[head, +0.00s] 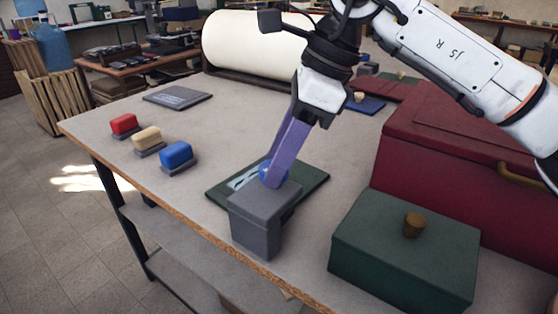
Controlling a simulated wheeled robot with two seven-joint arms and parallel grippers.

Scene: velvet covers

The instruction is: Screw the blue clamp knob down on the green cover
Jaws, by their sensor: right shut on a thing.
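The blue clamp knob (265,169) is small and round and sits over the flat dark green cover (313,180) near the table's front edge. My right gripper (277,178) reaches down from above with its purple fingers shut on the knob. The fingers hide much of the knob, so I cannot tell how far down it sits. A grey block (254,220) stands at the front of the cover and hides part of it. A pale patterned piece (243,180) shows on the cover left of the knob. My left gripper is not in view.
Red (124,124), cream (148,138) and blue (176,154) blocks stand on the left. A white roll (250,42) lies behind. The table's middle-left is clear.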

